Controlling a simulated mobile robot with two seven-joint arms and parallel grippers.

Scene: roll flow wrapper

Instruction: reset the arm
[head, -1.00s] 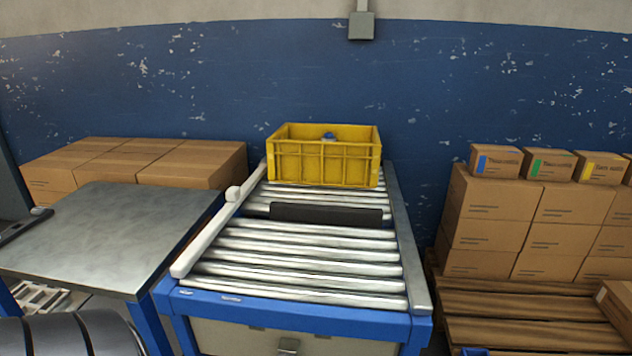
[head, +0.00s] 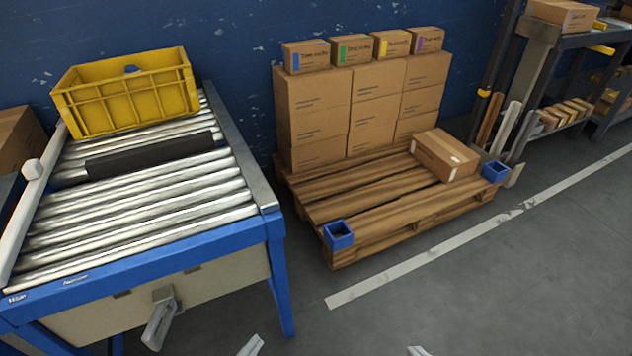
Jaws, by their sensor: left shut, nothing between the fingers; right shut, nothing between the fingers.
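Only small light-grey tips of my grippers show at the bottom edge of the head view. My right gripper (head: 418,351) is further right, also over the floor and almost cut off by the edge. Both are shut and empty, apart from each other and from the things around. The rest of both arms is out of view.
The roller conveyor (head: 275,195) at left carries a yellow crate (head: 130,105) and has a grey handle (head: 160,318) in front. A wooden pallet (head: 390,225) holds stacked cartons (head: 310,105). A shelf (head: 545,45) stands at far right. The floor (head: 520,290) at lower right is clear.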

